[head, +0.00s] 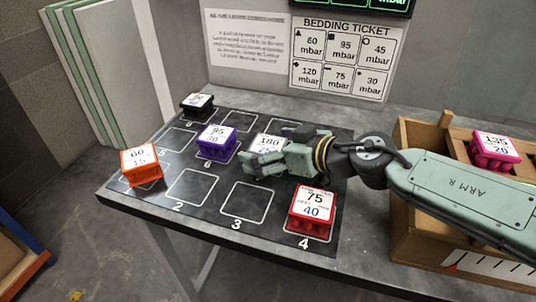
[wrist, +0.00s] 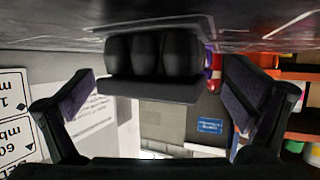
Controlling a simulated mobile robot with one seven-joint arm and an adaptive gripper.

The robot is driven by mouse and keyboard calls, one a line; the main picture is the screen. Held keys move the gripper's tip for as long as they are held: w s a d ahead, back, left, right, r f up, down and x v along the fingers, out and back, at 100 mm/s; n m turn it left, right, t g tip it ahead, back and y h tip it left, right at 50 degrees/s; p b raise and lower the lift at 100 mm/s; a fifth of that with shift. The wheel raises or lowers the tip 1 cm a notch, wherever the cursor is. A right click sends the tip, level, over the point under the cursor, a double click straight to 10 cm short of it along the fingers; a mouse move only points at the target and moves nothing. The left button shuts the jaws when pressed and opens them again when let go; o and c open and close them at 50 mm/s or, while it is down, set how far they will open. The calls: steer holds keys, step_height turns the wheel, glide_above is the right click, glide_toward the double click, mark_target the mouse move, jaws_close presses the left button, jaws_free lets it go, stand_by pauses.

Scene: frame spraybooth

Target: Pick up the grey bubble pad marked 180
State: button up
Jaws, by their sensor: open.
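In the upside-down wrist view, a dark pad with several rounded bulbs (wrist: 150,58) is between the spread fingers (wrist: 158,88). It seems to be the 180 pad; its label is not readable there. I cannot see contact.
A purple pad marked 95 (head: 215,139), a black pad (head: 197,105), an orange pad marked 60 (head: 141,166) and a red pad marked 75 (head: 312,207) share the mat (head: 150,190). A wooden box (head: 407,168) with a pink pad (head: 494,149) stands right. Slots 2 and 3 are empty.

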steer(key=shift+c, duration=0.4)
steer(key=c, duration=1.6)
steer(key=shift+o, duration=0.2)
steer(key=shift+r, duration=0.1)
